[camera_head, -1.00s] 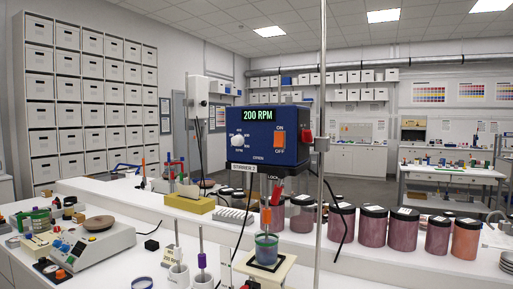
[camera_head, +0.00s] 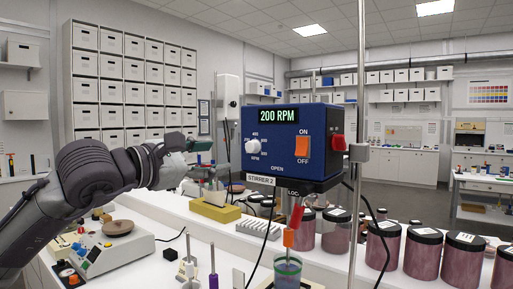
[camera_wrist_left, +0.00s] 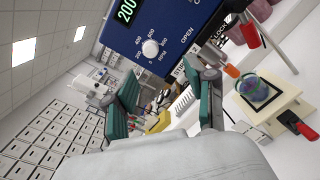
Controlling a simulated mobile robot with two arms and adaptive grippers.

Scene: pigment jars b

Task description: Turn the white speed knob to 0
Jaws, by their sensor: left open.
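The white speed knob (camera_head: 254,146) is on the left of the front face of the blue stirrer box (camera_head: 283,142), inside a printed RPM scale. The display above it (camera_head: 278,116) reads 200 RPM. The knob also shows near the top of the left wrist view (camera_wrist_left: 151,48). My left gripper (camera_head: 204,145) comes in from the left and is open and empty, to the left of the knob and apart from it. Its two green-padded fingers (camera_wrist_left: 166,101) show in the left wrist view, with the knob beyond them. My right gripper is not in view.
An orange ON/OFF switch (camera_head: 302,145) and a red knob (camera_head: 338,143) are right of the white knob. A metal pole (camera_head: 360,190) stands to the right. A beaker (camera_head: 287,271) sits below the stirrer, and several dark-lidded jars (camera_head: 422,252) line the bench.

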